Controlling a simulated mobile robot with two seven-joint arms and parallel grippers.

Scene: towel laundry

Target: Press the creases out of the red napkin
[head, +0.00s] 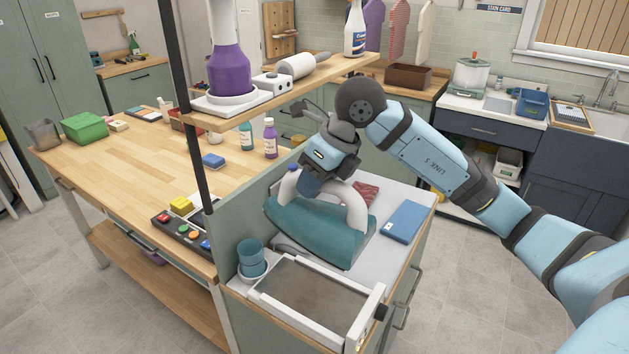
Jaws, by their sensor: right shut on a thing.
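The red napkin (366,191) shows as a small dark red patch on the grey worktop (399,190), behind the iron. The iron hides part of the spot around it, so I cannot tell its full extent. The large teal iron (318,228) has a white arched handle. My right gripper (322,180) is shut on the top of that handle, with the arm coming in from the right. I cannot tell whether the iron touches the worktop. My left gripper is not in view.
A blue folded cloth or book (405,221) lies right of the iron. A white-framed tray (315,295) is in front, with a blue cup (250,254) at its left. A green panel (242,220) and a black post (192,110) stand left. A wooden shelf (330,75) hangs above.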

